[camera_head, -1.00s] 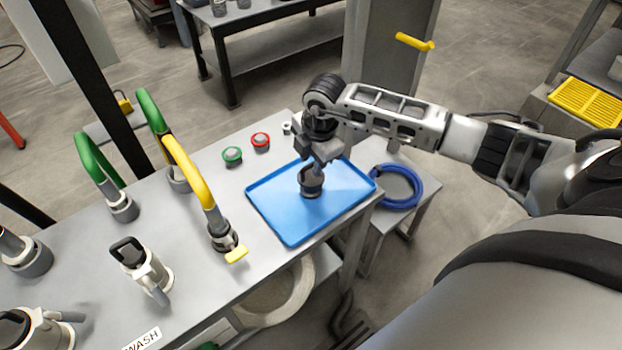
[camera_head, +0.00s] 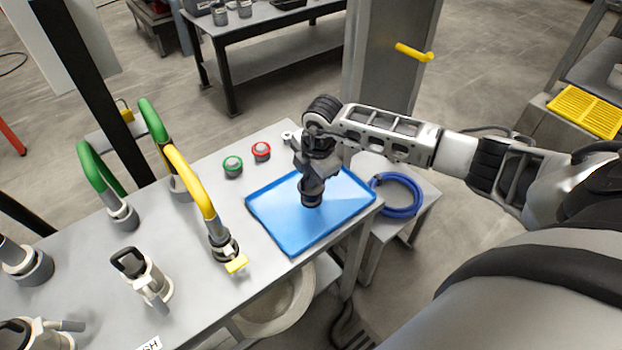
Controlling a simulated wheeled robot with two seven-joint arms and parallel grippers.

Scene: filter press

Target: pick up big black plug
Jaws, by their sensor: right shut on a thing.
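The big black plug (camera_head: 311,198) is over the blue tray (camera_head: 284,240), near the tray's middle. It is a dark, short cylinder, and its upper part is hidden by my right gripper (camera_head: 314,178). My right gripper points down from above and is shut on the plug. I cannot tell whether the plug's bottom touches the tray or is just clear of it. My left gripper is not in view.
Green (camera_head: 232,166) and red (camera_head: 261,151) buttons sit behind the tray. A yellow-handled hose fitting (camera_head: 196,187) and green hoses (camera_head: 98,176) stand left. A blue hose coil (camera_head: 401,208) lies right on a lower stand. The tray is otherwise empty.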

